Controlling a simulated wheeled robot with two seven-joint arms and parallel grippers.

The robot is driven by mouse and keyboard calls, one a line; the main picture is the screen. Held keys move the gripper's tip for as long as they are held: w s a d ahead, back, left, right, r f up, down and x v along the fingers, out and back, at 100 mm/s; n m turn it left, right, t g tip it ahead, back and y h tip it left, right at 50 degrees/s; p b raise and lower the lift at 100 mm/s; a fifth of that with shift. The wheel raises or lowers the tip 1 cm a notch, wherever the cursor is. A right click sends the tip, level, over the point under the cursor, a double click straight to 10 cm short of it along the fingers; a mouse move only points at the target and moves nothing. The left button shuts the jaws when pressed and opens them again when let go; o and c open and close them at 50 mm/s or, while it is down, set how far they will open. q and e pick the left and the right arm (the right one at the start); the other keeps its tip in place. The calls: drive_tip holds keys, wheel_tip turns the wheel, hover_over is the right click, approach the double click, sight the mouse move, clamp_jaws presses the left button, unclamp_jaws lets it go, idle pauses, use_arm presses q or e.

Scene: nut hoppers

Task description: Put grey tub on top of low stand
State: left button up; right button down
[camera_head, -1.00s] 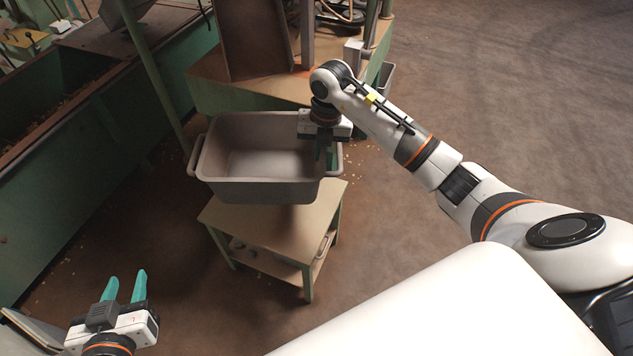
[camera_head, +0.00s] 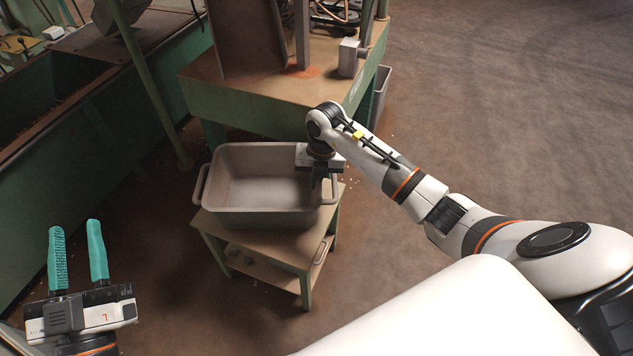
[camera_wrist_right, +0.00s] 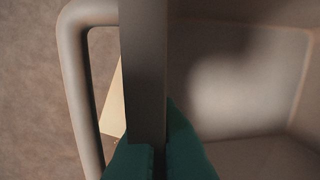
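The grey tub (camera_head: 255,222) is upright and empty, over the top of the low stand (camera_head: 298,248). It looks to be resting on it or just above; I cannot tell whether there is a small gap. My right gripper (camera_head: 317,184) points down at the tub's right end. In the right wrist view its teal fingers (camera_wrist_right: 160,150) close on both sides of the tub wall (camera_wrist_right: 145,75), with the side handle beside them. My left gripper (camera_head: 78,245) is open and empty at the lower left, apart from the tub.
A green workbench (camera_head: 270,95) with a chute and machine parts stands just behind the tub. A long green hopper trough (camera_head: 85,150) runs along the left, with a green post (camera_head: 150,85) beside it. The brown floor at right is open.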

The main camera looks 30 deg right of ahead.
use_arm(q)
drive_tip(key=shift+s+r, duration=0.1)
drive_tip(key=shift+r, duration=0.15)
use_arm(e)
drive_tip(key=shift+f, duration=0.1)
drive_tip(key=c, duration=2)
unclamp_jaws()
drive_tip(key=shift+f, duration=0.15)
drive_tip(key=o, duration=0.4)
drive_tip(key=shift+c, duration=0.2)
use_arm(q)
drive_tip(key=shift+r, duration=0.1)
